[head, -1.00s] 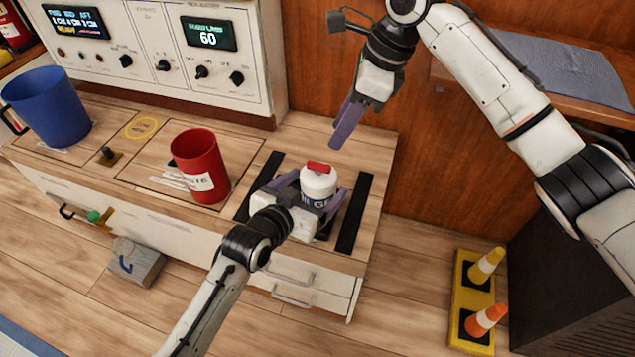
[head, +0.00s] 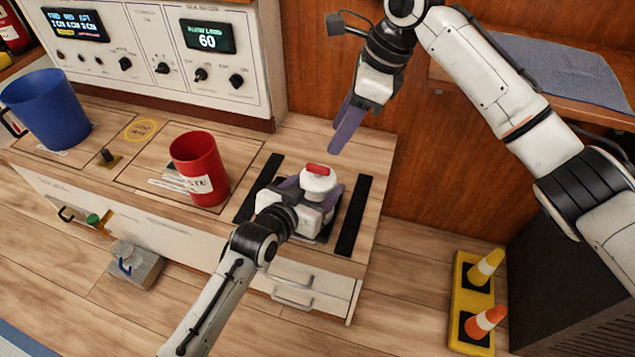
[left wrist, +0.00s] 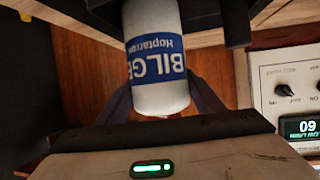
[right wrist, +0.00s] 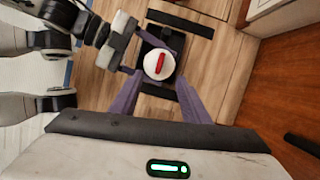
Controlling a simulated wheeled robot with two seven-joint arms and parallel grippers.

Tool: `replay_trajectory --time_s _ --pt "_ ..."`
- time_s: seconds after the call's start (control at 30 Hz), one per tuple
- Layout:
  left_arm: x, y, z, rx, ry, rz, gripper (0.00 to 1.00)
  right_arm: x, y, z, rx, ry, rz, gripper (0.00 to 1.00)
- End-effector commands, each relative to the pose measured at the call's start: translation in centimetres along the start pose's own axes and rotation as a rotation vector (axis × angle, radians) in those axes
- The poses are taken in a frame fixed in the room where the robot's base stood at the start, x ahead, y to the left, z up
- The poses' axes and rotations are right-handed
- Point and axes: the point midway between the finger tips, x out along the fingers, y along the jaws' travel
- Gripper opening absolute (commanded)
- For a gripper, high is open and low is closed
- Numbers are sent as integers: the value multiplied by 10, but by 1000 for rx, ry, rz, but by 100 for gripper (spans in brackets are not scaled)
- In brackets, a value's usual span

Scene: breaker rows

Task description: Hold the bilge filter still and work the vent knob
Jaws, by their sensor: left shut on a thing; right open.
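The bilge filter (head: 318,184) is a white canister with a blue label. It stands upright between two black strips on the counter. The label shows close up in the left wrist view (left wrist: 158,65). The red vent knob (head: 317,169) sits on its top, and it also shows in the right wrist view (right wrist: 160,63). My left gripper (head: 317,198) is shut on the filter from the near side, its purple fingers around the body and hiding its lower part. My right gripper (head: 341,140) is open and empty, above and behind the filter, pointing down.
A red cup (head: 200,170) stands left of the filter, and a blue mug (head: 48,110) farther left. The control panel (head: 190,55) is behind them. Black strips (head: 354,215) flank the filter. Yellow and orange cones (head: 485,320) stand on the floor at right.

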Motion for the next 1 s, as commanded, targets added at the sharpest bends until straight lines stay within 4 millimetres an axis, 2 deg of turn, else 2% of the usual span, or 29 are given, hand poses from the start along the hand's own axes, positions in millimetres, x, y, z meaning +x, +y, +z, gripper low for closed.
replay_trajectory --time_s 0.03,0.1,0.17,0.37,0.5,0.6,0.7,0.83,1.0 --pt "0 0 1 1 -1 0 20 1 2 1 -22 7 -2 52" --pt "0 0 1 1 -1 0 20 3 5 4 -87 30 -9 59" --pt "0 0 1 1 -1 0 20 6 9 7 -183 64 -20 59" --pt "0 0 1 1 -2 0 20 12 27 23 -683 257 -56 59" --pt "0 0 1 1 -2 0 20 9 39 36 -1026 405 -60 59" --pt "0 0 1 1 -2 0 20 5 46 45 -1217 494 -54 59" --pt "0 0 1 1 -2 0 20 1 50 50 -1346 558 -44 59" --pt "0 0 1 1 -2 0 20 0 52 53 -1430 604 -34 59" --pt "0 0 1 1 -2 0 20 13 47 47 -1448 614 -28 59"
